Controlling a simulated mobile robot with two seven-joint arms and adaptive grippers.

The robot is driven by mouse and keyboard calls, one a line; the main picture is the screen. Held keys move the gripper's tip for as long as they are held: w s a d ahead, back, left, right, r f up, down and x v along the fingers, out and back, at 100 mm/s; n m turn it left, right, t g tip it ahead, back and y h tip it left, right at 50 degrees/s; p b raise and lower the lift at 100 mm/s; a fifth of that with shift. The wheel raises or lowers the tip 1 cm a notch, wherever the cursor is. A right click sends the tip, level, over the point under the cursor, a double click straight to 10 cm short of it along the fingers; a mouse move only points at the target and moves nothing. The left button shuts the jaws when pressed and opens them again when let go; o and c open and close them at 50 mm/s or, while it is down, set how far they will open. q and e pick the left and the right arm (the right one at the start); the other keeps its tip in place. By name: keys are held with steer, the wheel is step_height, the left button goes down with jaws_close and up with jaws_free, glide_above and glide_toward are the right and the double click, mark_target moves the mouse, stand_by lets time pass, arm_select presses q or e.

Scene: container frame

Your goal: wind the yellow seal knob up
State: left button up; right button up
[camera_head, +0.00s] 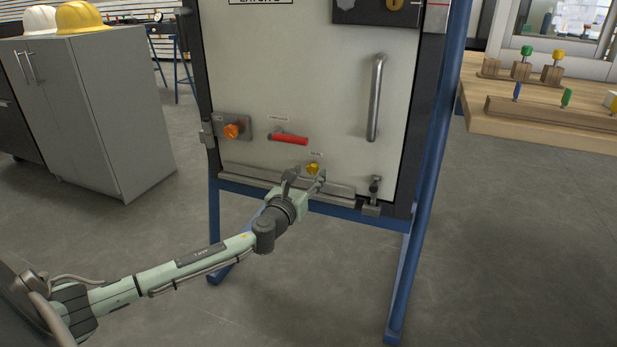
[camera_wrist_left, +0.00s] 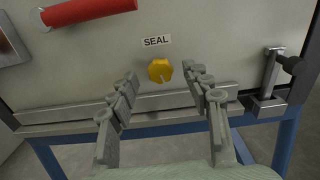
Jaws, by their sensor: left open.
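The yellow seal knob (camera_head: 313,169) is low on the pale panel door, under a small label. In the left wrist view the knob (camera_wrist_left: 160,70) is round with a lobed edge and a pale mark low on its face, below a label reading SEAL. My left gripper (camera_head: 305,178) is in front of the panel at the knob. In the left wrist view its two open fingers (camera_wrist_left: 160,82) stand to the left and right of the knob, with clear gaps. Whether the fingertips reach as deep as the knob is hard to tell. My right gripper is not in view.
A red handle (camera_head: 290,138) and an orange knob (camera_head: 232,131) sit left of the seal knob. A metal ledge (camera_head: 240,176) runs just below it. A small latch (camera_head: 373,190) is to the right, under a tall vertical handle (camera_head: 376,98). A blue frame (camera_head: 425,220) carries the panel.

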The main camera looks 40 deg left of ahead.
arm_select(q)
steer(key=shift+w, duration=0.35)
steer(key=shift+a, duration=0.1)
jaws_close()
